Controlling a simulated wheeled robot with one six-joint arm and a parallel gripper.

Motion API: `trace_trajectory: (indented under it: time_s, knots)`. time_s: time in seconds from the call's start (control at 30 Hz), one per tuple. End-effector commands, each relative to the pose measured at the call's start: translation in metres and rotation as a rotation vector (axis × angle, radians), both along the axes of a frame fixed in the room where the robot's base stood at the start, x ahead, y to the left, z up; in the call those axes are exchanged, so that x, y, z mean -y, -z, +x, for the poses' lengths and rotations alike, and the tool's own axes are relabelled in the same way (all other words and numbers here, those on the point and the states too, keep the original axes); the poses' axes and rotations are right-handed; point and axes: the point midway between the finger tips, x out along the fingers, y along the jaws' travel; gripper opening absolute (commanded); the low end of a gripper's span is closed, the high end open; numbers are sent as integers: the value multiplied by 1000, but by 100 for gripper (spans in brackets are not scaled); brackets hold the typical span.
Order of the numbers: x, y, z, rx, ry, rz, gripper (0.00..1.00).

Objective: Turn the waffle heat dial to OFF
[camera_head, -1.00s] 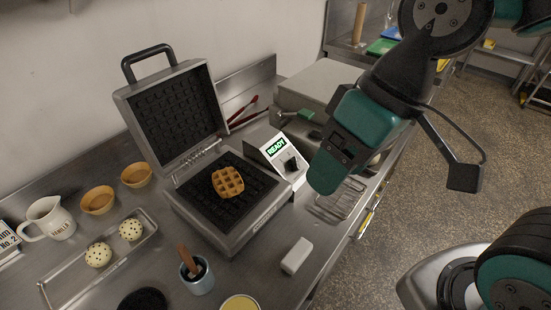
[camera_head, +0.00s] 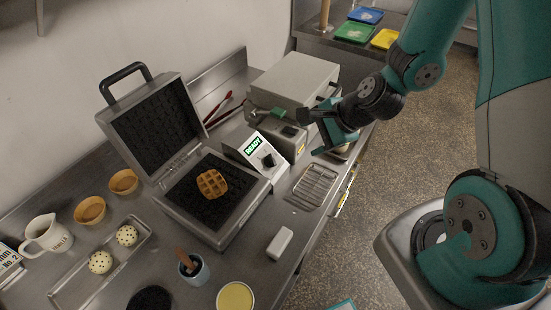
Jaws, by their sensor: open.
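The waffle iron (camera_head: 216,232) stands on the steel counter with its lid up and a browned waffle (camera_head: 211,183) on its lower plate. At its right side is a white control box (camera_head: 254,165) with a green display reading READY (camera_head: 254,144). The dark heat dial (camera_head: 268,160) sits on the sloped face below the display; its setting is too small to read. My gripper (camera_head: 318,135) is to the right of the control box, above the counter. It is open, apart from the dial, and its jaws look empty.
A white block (camera_head: 280,243), a cup (camera_head: 194,271) and red tongs (camera_head: 218,108) are also on the counter.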

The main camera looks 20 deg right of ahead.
Motion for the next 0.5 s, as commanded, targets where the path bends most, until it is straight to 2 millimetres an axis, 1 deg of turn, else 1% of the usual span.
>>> trace_trajectory:
  time_s: [0.03,0.27,0.33,0.5]
  knots:
    - [-2,10,2,5,-3,-2,66]
    - [-9,25,10,5,-5,-3,66]
    - [-14,27,14,-3,-6,0,66]
    - [-26,51,28,-4,-7,-2,66]
